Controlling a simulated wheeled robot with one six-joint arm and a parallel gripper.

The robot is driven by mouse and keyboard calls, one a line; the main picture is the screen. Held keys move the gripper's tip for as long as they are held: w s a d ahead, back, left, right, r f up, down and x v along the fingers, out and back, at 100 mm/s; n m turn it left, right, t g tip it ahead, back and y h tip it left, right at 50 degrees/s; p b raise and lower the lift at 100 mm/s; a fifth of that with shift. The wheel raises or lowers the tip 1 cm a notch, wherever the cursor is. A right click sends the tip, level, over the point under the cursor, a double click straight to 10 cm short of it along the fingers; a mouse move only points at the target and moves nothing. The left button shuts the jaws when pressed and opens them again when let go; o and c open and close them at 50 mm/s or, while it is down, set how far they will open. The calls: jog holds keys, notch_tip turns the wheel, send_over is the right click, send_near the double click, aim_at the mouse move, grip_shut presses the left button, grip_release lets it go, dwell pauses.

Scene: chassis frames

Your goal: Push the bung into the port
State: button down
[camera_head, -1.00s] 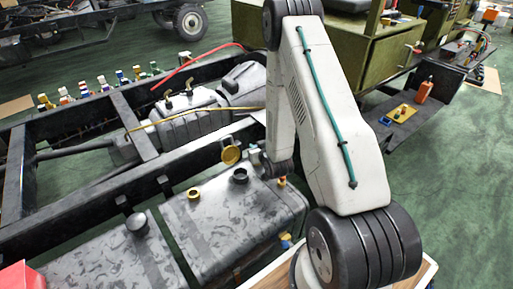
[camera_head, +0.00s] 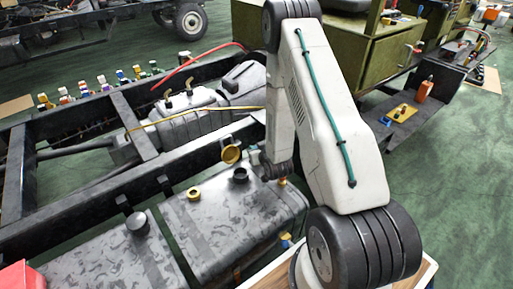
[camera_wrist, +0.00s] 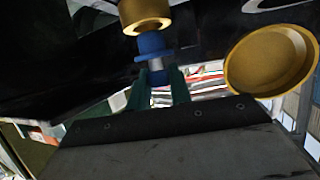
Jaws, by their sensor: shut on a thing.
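In the wrist view my gripper (camera_wrist: 163,88) has green fingers shut on the blue bung (camera_wrist: 152,45). The bung has a wide blue collar and a grey band between the fingers. Its far end lies at the open mouth of a brass port (camera_wrist: 146,12), roughly in line with it. I cannot tell whether the tip is inside the mouth or just short of it. The collar is outside the port. In the head view my arm hides the gripper and bung, and I cannot surely pick out the port there.
A round gold cap (camera_wrist: 272,60) is right of the port in the wrist view. In the head view the grey tank (camera_head: 215,225) carries a black neck (camera_head: 239,175) and a brass ring (camera_head: 194,193). A gold lid (camera_head: 230,154) stands open beside the neck. Black frame rails (camera_head: 90,205) run behind.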

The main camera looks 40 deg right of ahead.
jog(key=shift+f, duration=0.8)
jog(key=shift+f, duration=0.35)
jog(key=c, duration=1.2)
grip_release()
jog(key=v, duration=0.7)
jog(key=shift+s+a+r, duration=0.1)
jog(key=shift+s+r, duration=0.05)
jog(key=shift+s, duration=0.2)
